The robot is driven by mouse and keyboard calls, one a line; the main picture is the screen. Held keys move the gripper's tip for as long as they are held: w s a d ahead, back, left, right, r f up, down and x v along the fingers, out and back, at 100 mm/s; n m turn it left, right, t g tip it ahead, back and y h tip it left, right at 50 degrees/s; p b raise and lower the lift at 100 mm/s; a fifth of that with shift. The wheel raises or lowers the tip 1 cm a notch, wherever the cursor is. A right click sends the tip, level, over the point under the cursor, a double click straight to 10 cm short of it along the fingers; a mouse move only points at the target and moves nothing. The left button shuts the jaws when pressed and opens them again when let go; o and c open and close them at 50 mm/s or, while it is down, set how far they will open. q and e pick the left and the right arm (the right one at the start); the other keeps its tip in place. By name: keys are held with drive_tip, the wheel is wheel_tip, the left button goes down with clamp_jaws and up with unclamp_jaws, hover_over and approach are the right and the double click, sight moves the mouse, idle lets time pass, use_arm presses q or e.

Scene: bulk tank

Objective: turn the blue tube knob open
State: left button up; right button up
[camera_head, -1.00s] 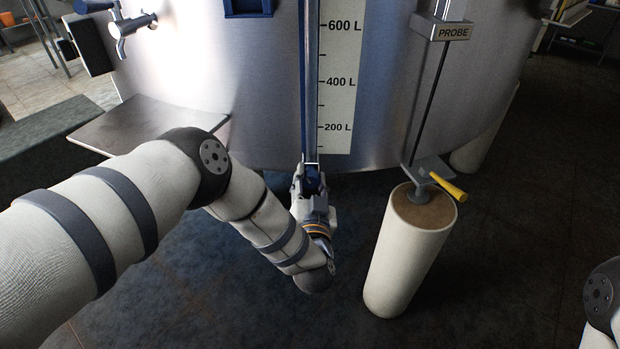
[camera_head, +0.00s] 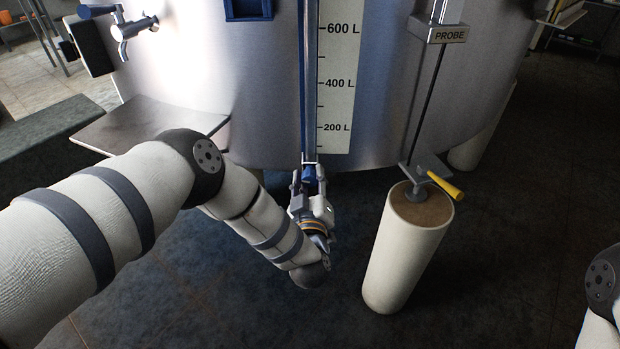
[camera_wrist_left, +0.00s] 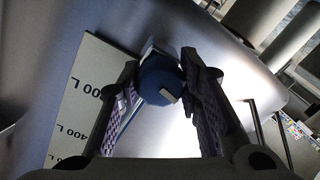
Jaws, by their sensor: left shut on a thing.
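The blue tube knob (camera_head: 309,174) sits at the foot of the clear gauge tube (camera_head: 308,90) on the front of the steel tank. In the left wrist view the knob (camera_wrist_left: 159,82) is round and dark blue, with a small pale mark on its face. My left gripper (camera_head: 310,186) reaches it from below, and in the left wrist view its two padded fingers (camera_wrist_left: 160,95) stand on either side of the knob, shut on it. The fingers partly hide the knob in the head view. My right gripper is out of view.
The scale (camera_head: 338,80) runs beside the tube. A yellow-handled lever (camera_head: 445,186) sits above a pale cylindrical leg (camera_head: 406,250) to the right. A steel tap (camera_head: 125,30) and a flat plate (camera_head: 150,122) are at the left. Open floor lies below.

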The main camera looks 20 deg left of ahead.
use_arm(q)
drive_tip(key=shift+n, duration=1)
drive_tip(key=o, duration=1.2)
drive_tip(key=v, duration=1.2)
drive_tip(key=shift+a, duration=0.1)
